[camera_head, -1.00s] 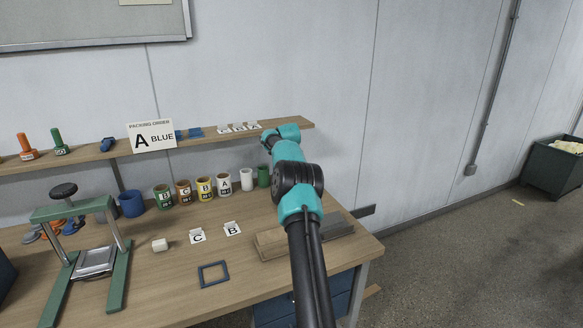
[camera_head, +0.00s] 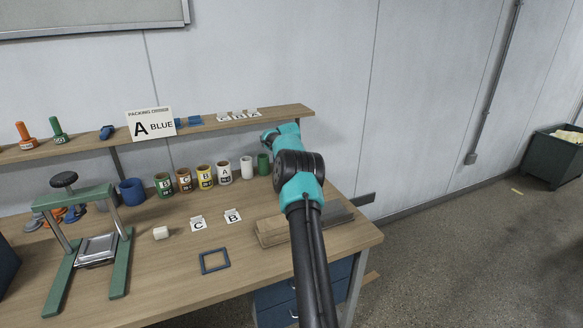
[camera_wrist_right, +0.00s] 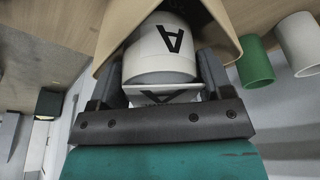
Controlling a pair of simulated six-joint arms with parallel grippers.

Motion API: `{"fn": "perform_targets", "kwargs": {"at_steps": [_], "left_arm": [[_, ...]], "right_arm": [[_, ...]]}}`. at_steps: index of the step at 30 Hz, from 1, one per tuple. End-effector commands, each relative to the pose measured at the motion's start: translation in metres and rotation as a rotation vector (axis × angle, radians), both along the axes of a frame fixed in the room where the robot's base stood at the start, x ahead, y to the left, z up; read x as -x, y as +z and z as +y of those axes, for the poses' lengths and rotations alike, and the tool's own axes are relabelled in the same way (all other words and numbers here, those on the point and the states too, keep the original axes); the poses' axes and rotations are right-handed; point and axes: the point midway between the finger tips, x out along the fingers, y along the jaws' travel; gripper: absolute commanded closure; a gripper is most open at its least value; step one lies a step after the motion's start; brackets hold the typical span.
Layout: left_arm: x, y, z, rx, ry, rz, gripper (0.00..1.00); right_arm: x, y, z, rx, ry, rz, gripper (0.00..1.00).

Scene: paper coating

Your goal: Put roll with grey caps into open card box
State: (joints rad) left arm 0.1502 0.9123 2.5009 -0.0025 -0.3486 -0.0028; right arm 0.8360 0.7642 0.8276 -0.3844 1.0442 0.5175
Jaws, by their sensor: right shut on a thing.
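In the right wrist view my right gripper (camera_wrist_right: 160,85) is shut on a white roll (camera_wrist_right: 155,45) with a black letter A and a greyish end towards me. A white tag with a second, partly hidden letter lies between the fingers. The roll sits between the brown walls of an open card box (camera_wrist_right: 120,22). I cannot tell whether it touches the bottom. In the head view my right arm reaches over the table to the shelf's right end; its gripper, the roll and the box are hidden there. My left gripper is not in view.
A green cup (camera_head: 264,164) and a white cup (camera_head: 247,167) stand close to the right arm, beside several lettered cups. A wooden block (camera_head: 272,232) lies under the arm. A green press (camera_head: 85,240) stands at left. A blue frame (camera_head: 214,261) lies at front.

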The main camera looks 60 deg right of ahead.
Motion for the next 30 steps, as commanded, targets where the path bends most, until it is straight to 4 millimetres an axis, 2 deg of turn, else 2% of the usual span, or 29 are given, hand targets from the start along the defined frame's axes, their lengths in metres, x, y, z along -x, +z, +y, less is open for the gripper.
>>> {"fn": "perform_targets", "kwargs": {"at_steps": [5,6,12,14,23,24,26,30], "left_arm": [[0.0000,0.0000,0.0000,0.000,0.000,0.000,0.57],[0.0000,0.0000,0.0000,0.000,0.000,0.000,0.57],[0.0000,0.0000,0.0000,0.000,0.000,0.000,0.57],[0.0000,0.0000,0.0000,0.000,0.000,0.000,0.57],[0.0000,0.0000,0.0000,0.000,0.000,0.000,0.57],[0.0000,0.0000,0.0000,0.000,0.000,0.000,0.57],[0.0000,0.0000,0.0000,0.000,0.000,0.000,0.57],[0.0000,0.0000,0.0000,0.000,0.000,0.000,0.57]], "right_arm": [[0.0001,0.0003,-0.0001,0.001,0.000,0.000,0.90],[0.0001,0.0003,-0.0001,0.001,0.000,0.000,0.23],[0.0001,0.0002,-0.0002,0.000,0.000,0.000,0.04],[0.0001,0.0002,-0.0002,0.000,0.000,0.000,0.00],[0.0003,-0.0005,0.0000,-0.001,0.000,0.001,0.00],[0.0003,-0.0012,0.0001,-0.002,0.000,0.002,0.05],[0.0004,-0.0013,0.0001,-0.002,0.000,0.002,0.00],[0.0004,-0.0018,0.0002,-0.003,0.000,0.002,0.00]]}}
